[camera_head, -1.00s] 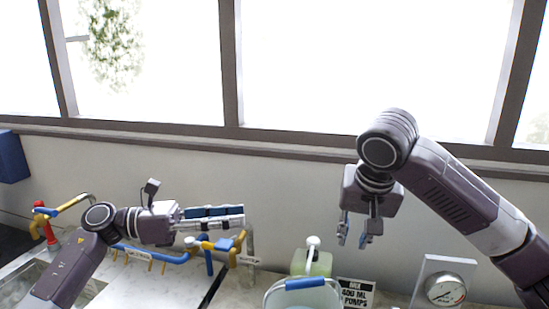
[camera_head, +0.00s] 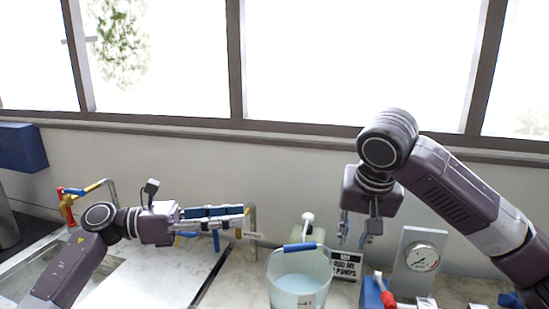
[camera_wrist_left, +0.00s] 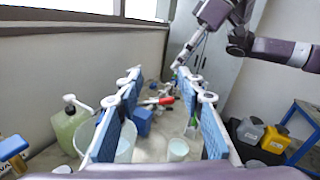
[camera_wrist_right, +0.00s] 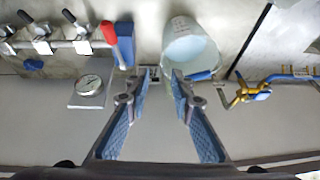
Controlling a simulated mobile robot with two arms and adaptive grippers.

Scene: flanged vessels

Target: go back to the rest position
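My left gripper (camera_head: 242,218) is level in the head view and points right over the worktop. In the left wrist view its two blue-padded fingers (camera_wrist_left: 165,85) stand wide apart with nothing between them. My right gripper (camera_head: 355,238) hangs with its fingers down, above and to the right of the pale bucket (camera_head: 298,285). In the right wrist view its fingers (camera_wrist_right: 160,80) are apart and empty. Neither gripper appears to touch anything.
A pressure gauge (camera_head: 421,257) stands right of a "400 ML PUMPS" sign (camera_head: 345,266). A green pump bottle (camera_wrist_left: 70,130) is beside the bucket. Blue and yellow pipes (camera_wrist_right: 262,88) run along the worktop. A blue box (camera_head: 22,148) hangs on the wall at left.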

